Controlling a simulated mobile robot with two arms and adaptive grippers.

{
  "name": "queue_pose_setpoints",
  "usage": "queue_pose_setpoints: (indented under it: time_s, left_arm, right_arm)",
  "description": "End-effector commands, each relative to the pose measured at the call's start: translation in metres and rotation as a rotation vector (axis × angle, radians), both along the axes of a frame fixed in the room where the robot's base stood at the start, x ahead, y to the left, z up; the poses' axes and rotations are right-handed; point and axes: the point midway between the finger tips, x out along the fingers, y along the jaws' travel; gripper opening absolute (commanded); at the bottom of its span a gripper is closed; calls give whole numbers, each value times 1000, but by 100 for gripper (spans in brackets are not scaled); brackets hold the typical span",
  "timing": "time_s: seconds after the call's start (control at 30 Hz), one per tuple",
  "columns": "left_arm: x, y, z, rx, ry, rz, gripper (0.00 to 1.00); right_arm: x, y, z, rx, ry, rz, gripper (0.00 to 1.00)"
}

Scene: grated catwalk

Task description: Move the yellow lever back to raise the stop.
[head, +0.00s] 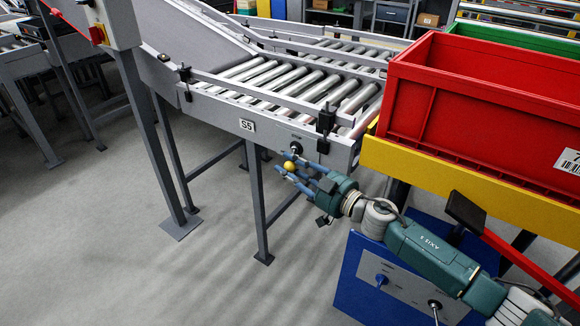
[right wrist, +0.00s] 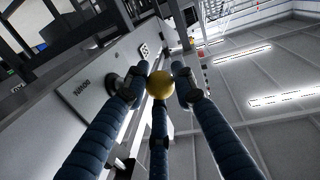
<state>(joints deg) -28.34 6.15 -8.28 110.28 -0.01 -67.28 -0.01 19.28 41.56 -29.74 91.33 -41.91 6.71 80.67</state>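The yellow lever shows as a round yellow knob (head: 289,165) at the front side of the roller conveyor's end, right of and below the S5 label; it also shows in the right wrist view (right wrist: 160,84). My right gripper (head: 285,169) reaches it from the right. Its three blue fingers lie around the knob, and their tips (right wrist: 160,86) appear closed against it. The lever's shaft is mostly hidden by the knob and fingers. I cannot make out the stop for certain. My left gripper is not in view.
The roller conveyor (head: 225,113) stands on grey legs above a clear grey floor. A red crate (head: 470,100) rests on a yellow rail (head: 450,180) at the right. A blue box with a grey control panel (head: 390,285) stands below my right arm.

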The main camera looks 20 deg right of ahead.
Motion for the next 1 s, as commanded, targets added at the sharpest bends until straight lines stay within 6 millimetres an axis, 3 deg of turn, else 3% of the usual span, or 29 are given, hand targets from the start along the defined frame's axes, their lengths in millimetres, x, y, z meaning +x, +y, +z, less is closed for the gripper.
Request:
queue_pose_setpoints:
  time_s: [0.3, 0.7, 0.8, 0.9, 1.0]
  left_arm:
    - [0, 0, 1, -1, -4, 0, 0]
    - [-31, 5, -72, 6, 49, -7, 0]
    - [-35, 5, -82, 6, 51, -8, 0]
    - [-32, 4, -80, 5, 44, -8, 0]
    - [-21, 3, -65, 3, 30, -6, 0]
  right_arm:
    - [0, 2, 2, 1, -1, -11, 0]
    - [7, 15, 5, 10, 0, -180, 0]
    - [11, 20, 3, 12, 0, -249, 0]
    - [15, 24, 1, 13, 1, -323, 0]
    - [19, 28, -1, 12, 0, -395, 0]
